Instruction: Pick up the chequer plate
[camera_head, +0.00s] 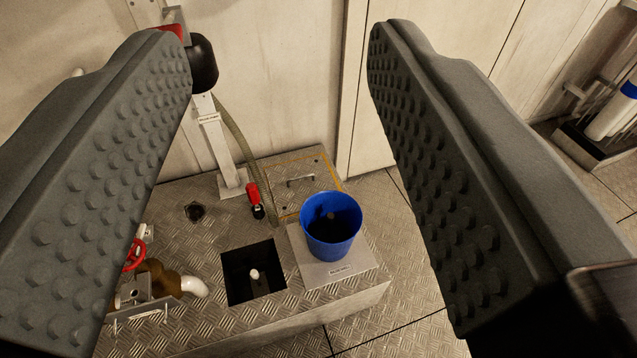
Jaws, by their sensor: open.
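A square chequer plate (318,170) with a small metal handle (300,181) lies flat on the raised chequer-patterned platform (200,238), near the wall. A yellow-orange line runs along its edges. The blue bucket covers part of its near side from view. My gripper (282,58) is open, its two grey studded fingers wide apart at left and right. Nothing is between the fingertips. The plate shows beyond and below them, in the gap between the fingers, not touched.
A blue bucket (331,240) stands on a smooth labelled plate (340,270) at the platform's right. Left of it is a dark square opening (240,275). A red-handled hose nozzle (255,200), a white post (218,145) and a red valve wheel (134,256) stand nearby.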

